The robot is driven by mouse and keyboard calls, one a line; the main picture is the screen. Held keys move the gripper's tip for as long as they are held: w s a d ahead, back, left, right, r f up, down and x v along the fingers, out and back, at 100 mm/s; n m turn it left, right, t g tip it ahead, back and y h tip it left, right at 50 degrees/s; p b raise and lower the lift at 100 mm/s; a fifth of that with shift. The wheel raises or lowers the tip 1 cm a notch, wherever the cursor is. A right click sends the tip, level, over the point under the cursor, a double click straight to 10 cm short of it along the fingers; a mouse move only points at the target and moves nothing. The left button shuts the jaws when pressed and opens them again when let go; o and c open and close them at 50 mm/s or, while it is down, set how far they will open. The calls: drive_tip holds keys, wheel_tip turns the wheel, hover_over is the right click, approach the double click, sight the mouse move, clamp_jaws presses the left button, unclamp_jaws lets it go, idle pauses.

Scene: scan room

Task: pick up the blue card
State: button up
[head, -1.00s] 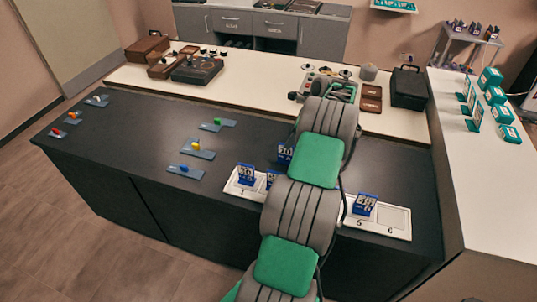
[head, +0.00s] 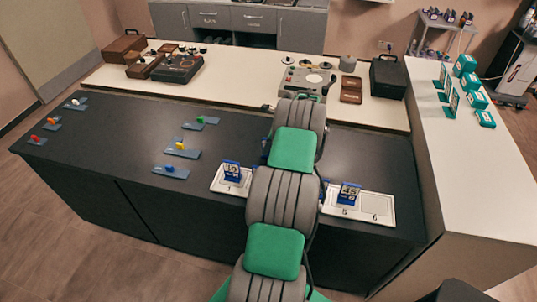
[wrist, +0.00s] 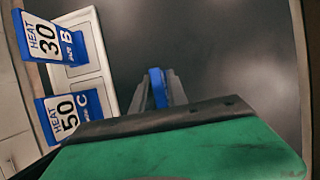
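In the wrist view my gripper (wrist: 158,100) has its two dark fingers close against a narrow blue piece (wrist: 157,84), which looks like a blue card seen edge-on; its face is hidden. Two blue-framed cards stand left of the fingers, one reading HEAT 30 B (wrist: 50,38) and one HEAT 50 C (wrist: 66,117). In the head view one blue-framed card (head: 232,171) stands at the left end of the white numbered tray (head: 382,208), and another, reading 45 (head: 348,194), stands at slot 5. My arm hides the tray's middle and the gripper there.
Slate plates with small coloured pieces, one blue (head: 170,168), lie on the dark counter's left side (head: 110,140). A pale bench (head: 230,80) behind holds boxes and devices. A white side counter (head: 480,175) holds teal boxes. The dark counter's middle-left is largely clear.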

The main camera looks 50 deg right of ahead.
clamp_jaws()
idle(0.4)
